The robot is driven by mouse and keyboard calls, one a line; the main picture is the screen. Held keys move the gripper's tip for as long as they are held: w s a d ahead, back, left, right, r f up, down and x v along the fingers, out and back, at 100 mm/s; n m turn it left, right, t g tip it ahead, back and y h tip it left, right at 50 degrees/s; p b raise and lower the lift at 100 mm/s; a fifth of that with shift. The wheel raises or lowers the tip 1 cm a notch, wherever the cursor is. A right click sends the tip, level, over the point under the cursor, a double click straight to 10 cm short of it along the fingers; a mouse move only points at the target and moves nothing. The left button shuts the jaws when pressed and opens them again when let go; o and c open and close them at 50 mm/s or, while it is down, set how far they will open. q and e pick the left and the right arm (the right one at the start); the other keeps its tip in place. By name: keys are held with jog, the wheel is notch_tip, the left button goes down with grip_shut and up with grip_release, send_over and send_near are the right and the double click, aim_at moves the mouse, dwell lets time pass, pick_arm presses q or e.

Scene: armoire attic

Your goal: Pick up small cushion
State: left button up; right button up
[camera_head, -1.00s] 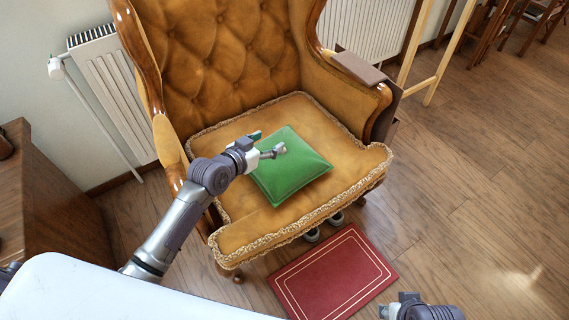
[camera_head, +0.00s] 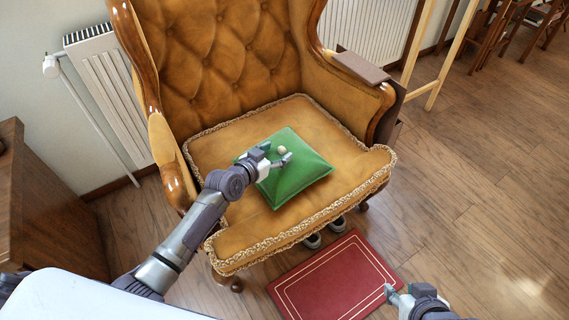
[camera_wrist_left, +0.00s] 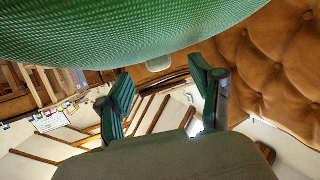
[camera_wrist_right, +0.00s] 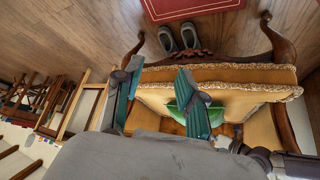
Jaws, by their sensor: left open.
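The small green cushion (camera_head: 300,178) lies on the seat of the tan tufted armchair (camera_head: 245,228). My left gripper (camera_head: 276,155) is open over the cushion's upper left part, with a small pale round spot between its fingers. In the left wrist view the cushion (camera_wrist_left: 130,28) fills the top, close above the open, empty fingers (camera_wrist_left: 166,98); whether they touch it I cannot tell. My right gripper (camera_head: 402,294) is low at the right, by the red book-like mat. In the right wrist view its fingers (camera_wrist_right: 155,100) are apart and empty, and the cushion (camera_wrist_right: 182,98) shows partly behind them.
The chair's wooden-edged arms and high back surround the seat. A brown tray-like piece (camera_head: 362,67) sits on its right arm. The red mat (camera_head: 335,278) and grey shoes (camera_head: 337,224) are on the floor. A wooden cabinet (camera_head: 45,215) stands left.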

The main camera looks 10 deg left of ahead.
aim_at(281, 149)
pick_arm(q)
jog(key=b+x, duration=0.1)
jog(key=x, duration=0.2)
jog(key=shift+w+d, duration=0.1)
jog(key=shift+d, duration=0.05)
jog(key=shift+w+f, duration=0.1)
jog(key=shift+w, duration=0.05)
pick_arm(e)
jog(key=w+a+r+t+y, duration=0.1)
jog(key=w+a+r+t, duration=0.1)
jog(key=w, duration=0.3)
jog(key=shift+w+r+t, duration=0.4)
jog(key=shift+r+t, duration=0.4)
jog(key=shift+t, duration=0.1)
pick_arm(q)
jog(key=shift+c, duration=3.8)
grip_shut()
pick_arm(e)
jog(key=shift+w+d+f, duration=0.25)
jog(key=shift+w+d, duration=0.05)
